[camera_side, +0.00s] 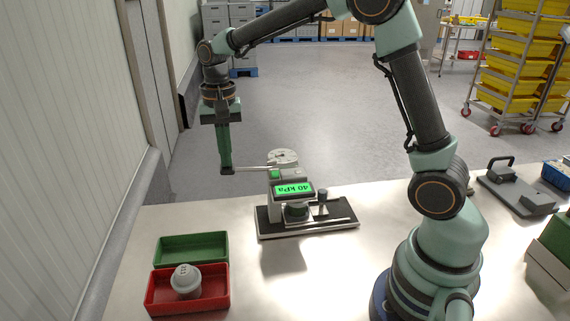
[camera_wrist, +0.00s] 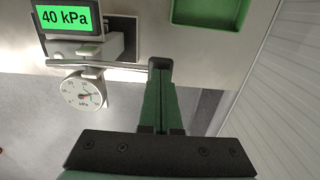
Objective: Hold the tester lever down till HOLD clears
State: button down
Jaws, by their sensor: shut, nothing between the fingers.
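The tester (camera_side: 290,200) stands on a dark base plate (camera_side: 335,222) near the table's back edge. Its green display (camera_side: 293,188) reads 40 kPa, and it also shows in the wrist view (camera_wrist: 65,19); no HOLD text is visible. A round dial gauge (camera_wrist: 84,91) marked kPa sits on the tester. The thin metal lever (camera_side: 250,168) sticks out to the left; it also shows in the wrist view (camera_wrist: 110,65). My gripper (camera_side: 226,170) is shut and points down at the lever's outer end. In the wrist view its fingertips (camera_wrist: 160,64) overlap the lever's end; I cannot tell if they touch it.
A green tray (camera_side: 190,248) and a red tray (camera_side: 160,298) holding a grey capped part (camera_side: 186,281) are at the front left. A grey handled device (camera_side: 517,188) and a blue bin (camera_side: 557,175) are at the right.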

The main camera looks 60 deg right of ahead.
jog(key=shift+s+d+r, duration=0.15)
jog(key=shift+r, duration=2.1)
notch_tip(320, 180, up, 5)
jog(key=shift+f, duration=0.1)
jog(key=s+f+n+t, duration=0.1)
jog(key=s+n, duration=0.3)
jog(key=s, duration=0.4)
jog(key=s+d+f+n+t, duration=0.1)
jog(key=s+n+t, duration=0.3)
jog(key=s, duration=0.4)
jog(key=shift+d+f+n+t, duration=0.25)
jog(key=shift+f+n+t, duration=0.1)
jog(key=shift+n, duration=0.15)
